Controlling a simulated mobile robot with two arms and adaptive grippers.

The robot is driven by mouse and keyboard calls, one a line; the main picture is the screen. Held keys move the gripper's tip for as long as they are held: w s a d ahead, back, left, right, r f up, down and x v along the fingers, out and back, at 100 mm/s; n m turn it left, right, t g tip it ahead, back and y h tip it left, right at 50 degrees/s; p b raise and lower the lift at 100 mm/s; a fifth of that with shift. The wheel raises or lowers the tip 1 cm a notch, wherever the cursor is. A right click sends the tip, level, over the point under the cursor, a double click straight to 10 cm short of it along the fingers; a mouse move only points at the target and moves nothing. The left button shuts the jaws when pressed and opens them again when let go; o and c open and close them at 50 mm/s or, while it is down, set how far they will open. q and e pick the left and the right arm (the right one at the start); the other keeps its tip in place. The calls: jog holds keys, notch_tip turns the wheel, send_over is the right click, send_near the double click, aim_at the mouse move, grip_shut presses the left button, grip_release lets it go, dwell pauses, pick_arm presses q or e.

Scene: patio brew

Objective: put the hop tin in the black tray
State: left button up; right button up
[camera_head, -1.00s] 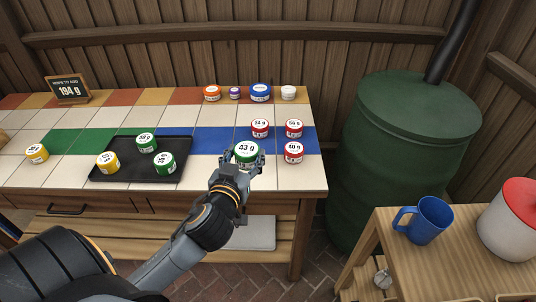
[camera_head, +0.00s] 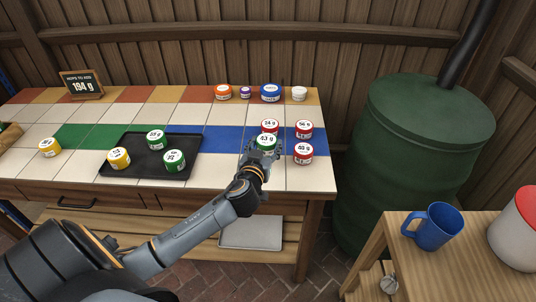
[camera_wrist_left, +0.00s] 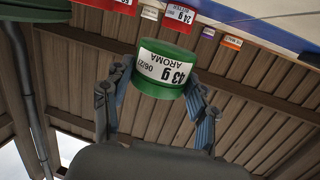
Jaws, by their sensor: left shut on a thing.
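The hop tin is a green tin with a white label reading 43 g (camera_head: 265,143), on the right part of the tiled counter in the head view. My left gripper (camera_head: 262,152) is shut on it. In the left wrist view the green tin (camera_wrist_left: 163,70) sits between both fingers, its label reading 43 g AROMA. Whether its base touches the tiles is hidden. The black tray (camera_head: 196,146) lies to its left on the counter, holding a yellow tin (camera_head: 119,158) and two green tins (camera_head: 155,139) (camera_head: 174,160). My right gripper is not in view.
Several red-banded tins (camera_head: 303,153) stand close right of and behind the held tin. Orange, purple, blue and white containers (camera_head: 270,93) line the back. A yellow tin (camera_head: 50,147) stands left of the tray. A sign (camera_head: 82,85) reads 194 g. Clear tiles lie between tray and held tin.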

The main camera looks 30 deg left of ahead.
aim_at(268, 154)
pick_arm(q)
jog(key=shift+w+a+f, duration=0.25)
jog(key=shift+w+f, duration=0.65)
jog(key=shift+f, duration=0.2)
jog(key=f, duration=0.3)
jog(key=shift+w+a+f, duration=0.1)
jog(key=shift+w, duration=0.25)
jog(key=shift+f, duration=0.1)
jog(key=shift+b, duration=0.3)
jog(key=shift+f, duration=0.2)
jog(key=o, duration=1.2)
jog(key=shift+c, duration=0.2)
